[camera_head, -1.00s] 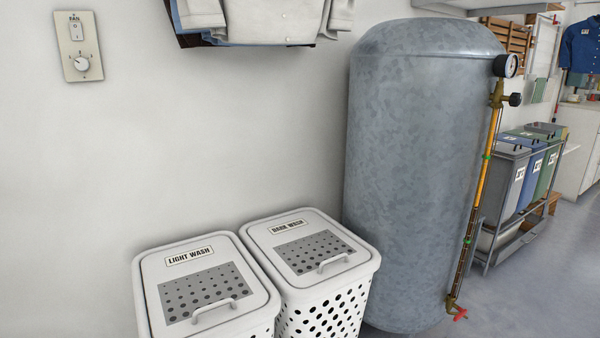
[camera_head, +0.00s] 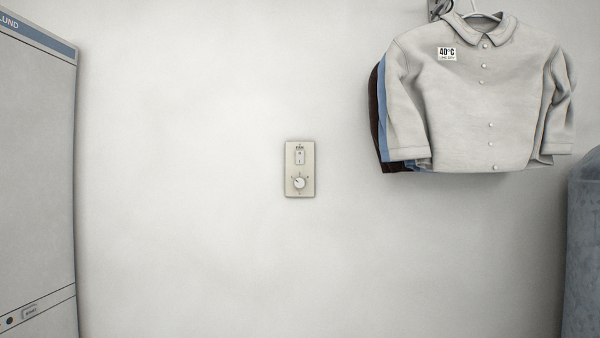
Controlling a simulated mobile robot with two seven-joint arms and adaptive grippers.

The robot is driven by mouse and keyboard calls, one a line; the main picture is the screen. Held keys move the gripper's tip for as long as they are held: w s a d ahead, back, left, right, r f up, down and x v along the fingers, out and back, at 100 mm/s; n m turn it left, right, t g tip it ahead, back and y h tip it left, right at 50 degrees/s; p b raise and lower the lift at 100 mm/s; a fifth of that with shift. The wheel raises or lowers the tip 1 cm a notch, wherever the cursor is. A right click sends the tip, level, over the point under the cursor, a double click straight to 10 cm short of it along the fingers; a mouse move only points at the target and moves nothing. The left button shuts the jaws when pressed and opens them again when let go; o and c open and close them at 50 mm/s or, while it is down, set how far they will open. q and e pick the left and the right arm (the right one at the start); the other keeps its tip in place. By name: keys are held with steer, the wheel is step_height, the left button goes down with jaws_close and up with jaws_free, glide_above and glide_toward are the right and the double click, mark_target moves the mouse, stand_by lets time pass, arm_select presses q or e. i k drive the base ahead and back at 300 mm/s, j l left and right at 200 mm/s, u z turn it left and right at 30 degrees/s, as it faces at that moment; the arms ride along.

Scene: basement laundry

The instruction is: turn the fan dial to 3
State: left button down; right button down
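The fan dial (camera_head: 299,183) is a small round white knob on the lower half of a beige wall plate (camera_head: 290,169). The plate is on the white wall near the middle of the head view. A small switch (camera_head: 300,157) sits above the dial under a dark label. Marks surround the dial, but they are too small to read, and I cannot tell which number the knob points at. Neither of my grippers is in view.
Shirts on a hanger (camera_head: 490,95), the front one grey with a 40°C tag, hang to the right of the plate. A grey tank (camera_head: 585,260) stands at the right edge. A tall grey cabinet-like appliance (camera_head: 38,180) is at the left. The wall around the plate is clear.

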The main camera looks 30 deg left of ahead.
mark_target(299, 182)
steer(key=i+l+u, duration=0.4)
steer(key=l, duration=0.25)
steer(key=i+l+u, duration=0.2)
steer(key=l, duration=0.2)
